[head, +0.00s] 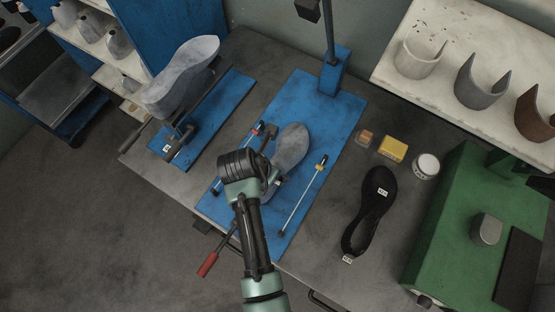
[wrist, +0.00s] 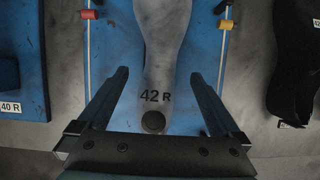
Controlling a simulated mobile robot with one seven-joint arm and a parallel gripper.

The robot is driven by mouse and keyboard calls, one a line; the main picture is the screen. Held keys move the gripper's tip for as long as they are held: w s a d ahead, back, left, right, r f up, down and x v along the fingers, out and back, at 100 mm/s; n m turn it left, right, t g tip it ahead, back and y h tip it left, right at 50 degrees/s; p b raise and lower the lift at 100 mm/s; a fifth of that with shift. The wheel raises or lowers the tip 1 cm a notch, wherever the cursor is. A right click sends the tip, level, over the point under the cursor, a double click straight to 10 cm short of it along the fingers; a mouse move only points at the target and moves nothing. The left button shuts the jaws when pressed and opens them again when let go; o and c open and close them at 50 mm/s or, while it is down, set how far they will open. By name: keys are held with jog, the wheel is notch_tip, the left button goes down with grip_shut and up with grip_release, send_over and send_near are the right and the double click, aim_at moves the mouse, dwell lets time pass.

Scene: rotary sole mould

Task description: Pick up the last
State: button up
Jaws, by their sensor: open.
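The grey last (head: 292,148) lies sole-like face up on the blue plate of the middle fixture (head: 340,107). In the wrist view the last (wrist: 165,50) carries the mark "42 R" and a dark round hole near its heel end. My gripper (wrist: 159,75) is open, with one dark finger on each side of the last's heel part. No contact shows, and I cannot tell how far the fingertips are above the plate. In the head view my arm hides the heel end of the last and most of the gripper.
A larger grey last-shaped form (head: 185,75) sits on a blue stand at left. Slim rods (head: 300,200) flank the middle last. A black sole (head: 372,205), yellow block (head: 392,149) and white jar (head: 426,166) lie right, beside a green machine (head: 460,230). A shelf (head: 450,30) holds curved pieces.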

jog(key=shift+x, duration=1.5)
jog(key=shift+r, duration=0.1)
grip_shut()
jog(key=shift+w+r, duration=0.15)
jog(key=shift+w, duration=0.05)
